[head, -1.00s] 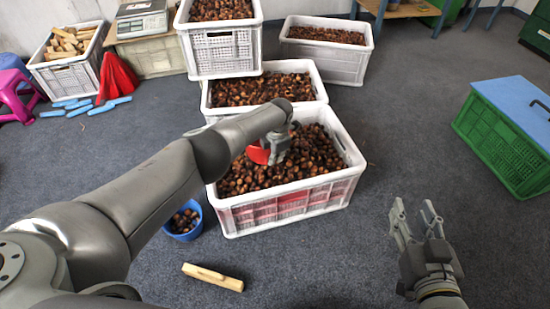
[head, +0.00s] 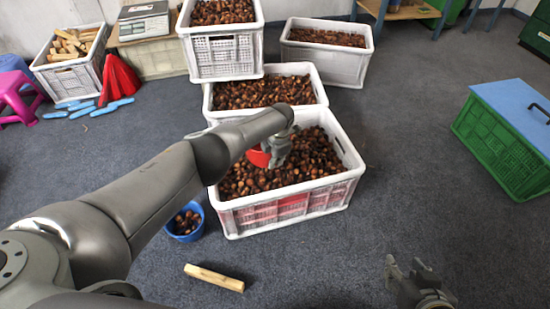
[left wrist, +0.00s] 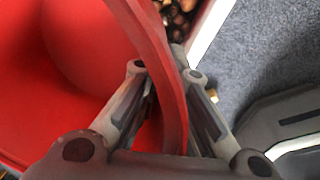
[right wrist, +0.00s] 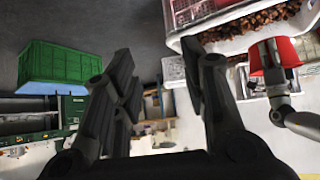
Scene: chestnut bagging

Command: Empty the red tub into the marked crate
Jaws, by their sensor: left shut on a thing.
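The red tub (head: 258,157) is at the front crate with red on its front wall (head: 290,207), over the chestnuts in it. My left gripper (head: 278,150) is shut on the tub's rim and hides part of the tub. In the left wrist view the rim (left wrist: 172,85) runs between the fingers, and the red inside wall (left wrist: 60,95) shows no chestnuts in the visible part. The tub also shows in the right wrist view (right wrist: 277,55), held over the crate. My right gripper (head: 412,268) is open and empty, low at the right.
More chestnut crates stand behind, one (head: 222,50) raised on others. A blue bucket (head: 186,222) with some chestnuts stands left of the front crate. A wooden block (head: 214,278) lies on the floor. A green crate with blue lid (head: 505,140) is at the right.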

